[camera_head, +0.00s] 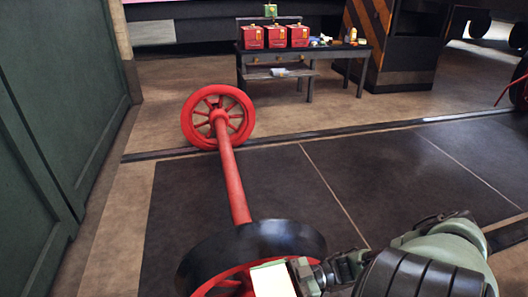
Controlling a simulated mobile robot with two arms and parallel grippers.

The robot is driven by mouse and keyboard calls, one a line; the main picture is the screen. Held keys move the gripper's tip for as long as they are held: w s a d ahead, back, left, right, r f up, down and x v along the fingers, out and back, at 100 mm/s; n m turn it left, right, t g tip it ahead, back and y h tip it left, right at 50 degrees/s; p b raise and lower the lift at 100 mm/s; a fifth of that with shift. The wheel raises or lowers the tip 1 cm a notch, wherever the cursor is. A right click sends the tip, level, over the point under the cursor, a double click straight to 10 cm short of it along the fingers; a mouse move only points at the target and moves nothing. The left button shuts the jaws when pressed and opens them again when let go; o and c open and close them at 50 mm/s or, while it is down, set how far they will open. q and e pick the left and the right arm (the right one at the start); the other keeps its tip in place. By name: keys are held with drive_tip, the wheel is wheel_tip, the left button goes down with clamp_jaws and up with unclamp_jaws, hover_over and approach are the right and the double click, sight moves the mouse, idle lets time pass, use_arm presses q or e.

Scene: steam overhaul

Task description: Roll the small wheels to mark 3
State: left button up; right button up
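The small wheels are a red wheelset: a spoked far wheel (186,119), a long red axle (232,180) and a near wheel (255,238) with a dark tread, cut off by the bottom edge. The far wheel stands upright at the dark rail strip (330,133). My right arm comes in from the lower right, and its gripper (297,276) is at the near wheel. A pale block-like piece there hides part of the wheel; I cannot tell whether the fingers are closed or touching. My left gripper is not in view. No number 3 is readable.
Dark floor plates with thin pale lines (335,193) lie clear right of the axle. A green cabinet (60,110) stands at the left. A workbench (345,52) with red boxes (275,37) is at the back, beside a striped dark block (400,50). Another red wheel (519,92) shows far right.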

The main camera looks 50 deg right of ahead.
drive_tip(key=shift+s+d+r, duration=0.1)
drive_tip(key=shift+s+d, duration=0.15)
drive_tip(key=shift+d, duration=0.25)
drive_tip(key=o, duration=1.7)
drive_tip(key=shift+w+a, duration=0.15)
drive_tip(key=shift+a, duration=0.1)
drive_tip(key=v, duration=0.8)
